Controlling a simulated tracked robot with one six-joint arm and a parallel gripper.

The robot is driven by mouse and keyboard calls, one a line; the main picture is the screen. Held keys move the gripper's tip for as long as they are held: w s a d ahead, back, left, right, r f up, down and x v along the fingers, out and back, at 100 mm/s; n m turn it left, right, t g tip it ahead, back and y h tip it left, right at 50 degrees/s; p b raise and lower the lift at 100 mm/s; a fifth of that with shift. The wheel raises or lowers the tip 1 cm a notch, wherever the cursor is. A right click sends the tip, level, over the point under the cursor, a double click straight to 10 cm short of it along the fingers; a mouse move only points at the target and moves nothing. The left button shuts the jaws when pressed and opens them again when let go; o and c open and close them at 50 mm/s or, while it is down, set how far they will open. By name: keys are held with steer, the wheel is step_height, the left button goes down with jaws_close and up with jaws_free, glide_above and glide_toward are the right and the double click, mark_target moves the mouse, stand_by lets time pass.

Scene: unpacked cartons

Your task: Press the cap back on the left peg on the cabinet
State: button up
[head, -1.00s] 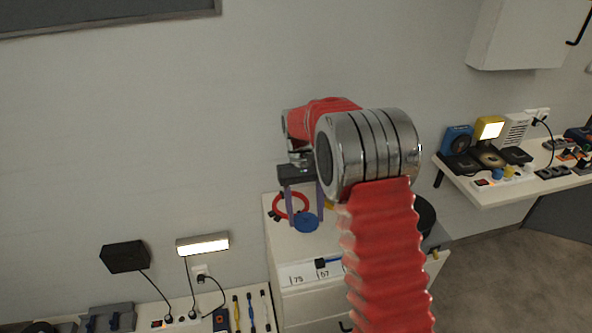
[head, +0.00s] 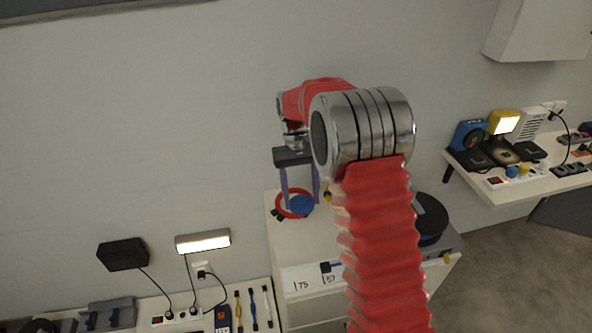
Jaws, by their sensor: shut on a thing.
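My gripper (head: 301,198) points down over the white cabinet (head: 310,245), its two purple fingers on either side of a round blue cap (head: 301,207). It is shut on this cap. The cap overlaps a red ring-shaped thing (head: 279,207) behind it on the cabinet top; I cannot tell the height of the gap between the cap and the top. I cannot make out the left peg; the cap and my arm hide part of the cabinet top.
A black round thing (head: 430,218) sits at the cabinet's right, partly behind my arm. A yellow thing (head: 328,198) is mostly hidden by my arm. A crowded shelf (head: 530,189) is at right. A lit lamp (head: 203,242) and black box (head: 123,254) are at lower left.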

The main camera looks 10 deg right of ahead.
steer(key=shift+d+m, duration=0.3)
steer(key=shift+d, duration=0.05)
steer(key=m, duration=0.2)
steer(key=w+f+m+y, duration=0.1)
steer(key=m, duration=0.1)
steer(key=w+m+y, duration=0.1)
steer(key=shift+w+a+f+m, duration=0.25)
steer(key=shift+a+m, duration=0.15)
steer(key=w+d+m+t+y, duration=0.1)
steer(key=w+m+t, duration=0.6)
steer(key=m, duration=1.4)
steer(key=shift+w+f+t, duration=0.25)
steer(key=shift+w+t, duration=0.05)
steer(key=shift+w, duration=0.8)
steer(key=shift+f, duration=0.1)
steer(key=shift+f, duration=3)
steer(key=shift+f, duration=0.7)
